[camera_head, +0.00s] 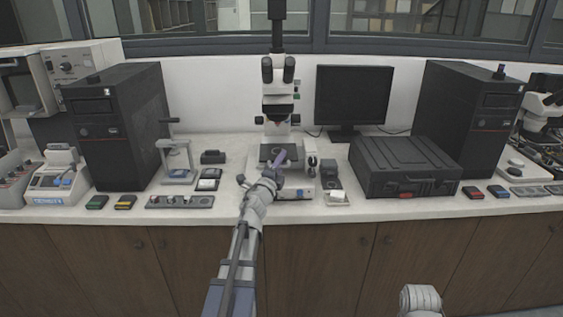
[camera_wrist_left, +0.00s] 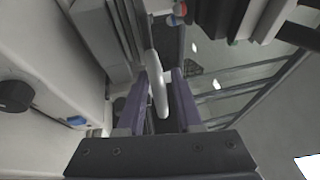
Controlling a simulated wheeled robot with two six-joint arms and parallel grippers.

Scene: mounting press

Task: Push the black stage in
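The black stage (camera_head: 279,153) is a dark flat plate low on the white microscope (camera_head: 278,100) in the middle of the bench. My left arm reaches up to it from the front. My left gripper (camera_head: 275,168) is at the stage's front edge and partly covers it; I cannot tell if they touch. In the left wrist view the two purple fingers of the gripper (camera_wrist_left: 158,92) stand apart. A pale rounded bar (camera_wrist_left: 155,70) shows between them, and I cannot see clear contact on both sides. My right gripper is out of view.
A small white device (camera_head: 311,158) stands close to the right of the stage. A white stand (camera_head: 177,160) and a grey tray (camera_head: 180,201) are to the left. A black case (camera_head: 405,167) is to the right. The bench's front edge runs below my gripper.

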